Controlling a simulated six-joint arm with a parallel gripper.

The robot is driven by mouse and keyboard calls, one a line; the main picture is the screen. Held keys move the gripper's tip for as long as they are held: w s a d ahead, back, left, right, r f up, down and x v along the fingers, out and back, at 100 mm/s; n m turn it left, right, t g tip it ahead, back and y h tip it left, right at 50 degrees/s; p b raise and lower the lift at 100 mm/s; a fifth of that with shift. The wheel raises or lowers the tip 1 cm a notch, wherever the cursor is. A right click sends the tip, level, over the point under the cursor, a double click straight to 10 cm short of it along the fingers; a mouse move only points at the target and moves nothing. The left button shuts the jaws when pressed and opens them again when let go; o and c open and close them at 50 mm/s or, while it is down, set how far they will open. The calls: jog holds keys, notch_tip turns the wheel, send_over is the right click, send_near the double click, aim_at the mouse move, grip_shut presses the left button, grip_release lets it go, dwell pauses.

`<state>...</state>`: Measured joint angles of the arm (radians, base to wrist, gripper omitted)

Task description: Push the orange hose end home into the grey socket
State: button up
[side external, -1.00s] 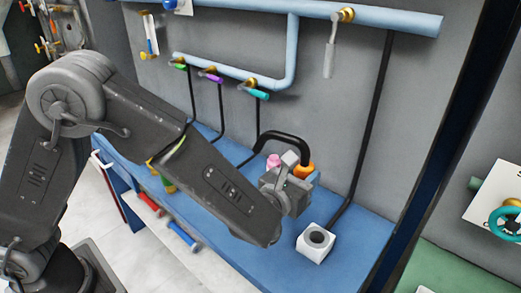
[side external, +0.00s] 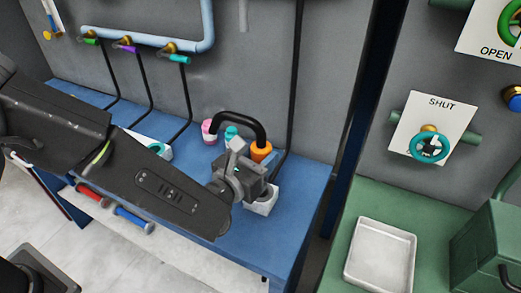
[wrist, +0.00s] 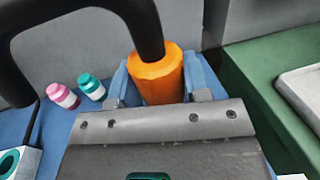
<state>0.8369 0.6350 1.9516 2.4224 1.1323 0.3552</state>
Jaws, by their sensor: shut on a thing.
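The orange hose end (side external: 261,152) is on a thick black hose that arches up and to the left. My gripper (side external: 258,172) is shut on it. In the wrist view the orange hose end (wrist: 158,78) sits between two blue fingers (wrist: 157,84), its top and the black hose showing above them. The pale grey socket block (side external: 262,205) stands on the blue bench, directly below and partly behind my gripper in the side view. Its hole is hidden, as is the lower tip of the hose end, so I cannot tell whether the tip is inside.
A pink-capped bottle (side external: 209,130) and a teal-capped bottle (side external: 231,133) stand behind the gripper. A white block with a teal ring (side external: 155,148) is left on the blue bench (side external: 295,205). A metal tray (side external: 380,255) lies on the green bench at right.

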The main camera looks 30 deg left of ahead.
jog(key=shift+f, duration=2.1)
jog(key=shift+f, duration=2)
jog(key=o, duration=1.2)
jog(key=shift+f, duration=0.1)
jog(key=s, duration=0.4)
jog(key=s+a, duration=0.1)
jog(key=s, duration=0.3)
jog(key=s+a, duration=0.1)
jog(key=s, duration=0.2)
jog(key=shift+s+a, duration=0.2)
jog(key=shift+s, duration=0.2)
